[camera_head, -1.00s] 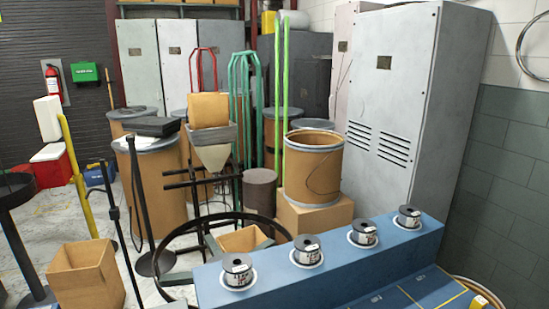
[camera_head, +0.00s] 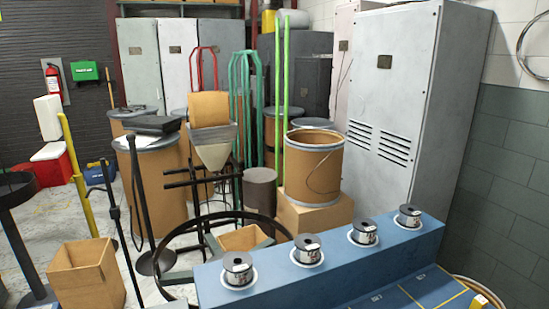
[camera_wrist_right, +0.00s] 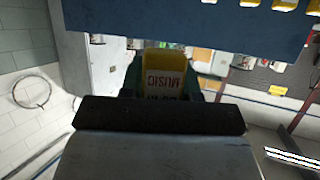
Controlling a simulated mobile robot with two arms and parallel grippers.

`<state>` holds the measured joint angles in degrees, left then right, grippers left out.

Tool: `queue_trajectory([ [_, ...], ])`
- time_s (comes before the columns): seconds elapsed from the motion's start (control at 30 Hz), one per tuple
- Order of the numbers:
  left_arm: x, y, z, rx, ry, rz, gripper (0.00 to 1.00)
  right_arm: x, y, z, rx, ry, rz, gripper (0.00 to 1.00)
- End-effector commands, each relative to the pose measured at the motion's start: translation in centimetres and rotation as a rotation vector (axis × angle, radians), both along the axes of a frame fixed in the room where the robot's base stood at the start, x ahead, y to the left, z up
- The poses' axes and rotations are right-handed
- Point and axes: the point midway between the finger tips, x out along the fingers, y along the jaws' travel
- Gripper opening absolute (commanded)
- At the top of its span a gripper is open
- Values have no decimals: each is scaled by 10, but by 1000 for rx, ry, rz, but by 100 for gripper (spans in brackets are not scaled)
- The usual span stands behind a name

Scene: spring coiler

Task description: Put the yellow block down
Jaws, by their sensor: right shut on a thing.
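The yellow block (camera_wrist_right: 165,68) shows in the right wrist view, with a white label reading "MUSIC" on its near face. My right gripper (camera_wrist_right: 163,82) is shut on it, with a dark finger on each side. The block's lower part is hidden behind the dark gripper body. Nothing is seen touching the block apart from the gripper. Neither gripper shows in the head view, and my left gripper is in no view.
A blue bench (camera_head: 330,262) with several wire spools on its raised ledge fills the lower right. Yellow lines mark its lower surface. Several other yellow pieces (camera_wrist_right: 250,3) show at the wrist view's top edge. An open cardboard box (camera_head: 85,275) stands lower left.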

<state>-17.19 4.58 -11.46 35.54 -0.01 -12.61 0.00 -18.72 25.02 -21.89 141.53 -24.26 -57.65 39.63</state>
Motion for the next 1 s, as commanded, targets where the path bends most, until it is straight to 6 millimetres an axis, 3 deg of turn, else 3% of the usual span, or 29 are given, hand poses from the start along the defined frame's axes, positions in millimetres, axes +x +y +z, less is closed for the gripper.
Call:
queue_trajectory([
  [0.27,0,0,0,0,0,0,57,0,-1,0,1,0,0,4],
  [0.43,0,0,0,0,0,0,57,4,-17,-10,-8,1,1,4],
  [0.73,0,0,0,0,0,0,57,19,-92,-36,-15,5,70,4],
  [1.0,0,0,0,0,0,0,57,38,-155,-33,-10,7,215,4],
])
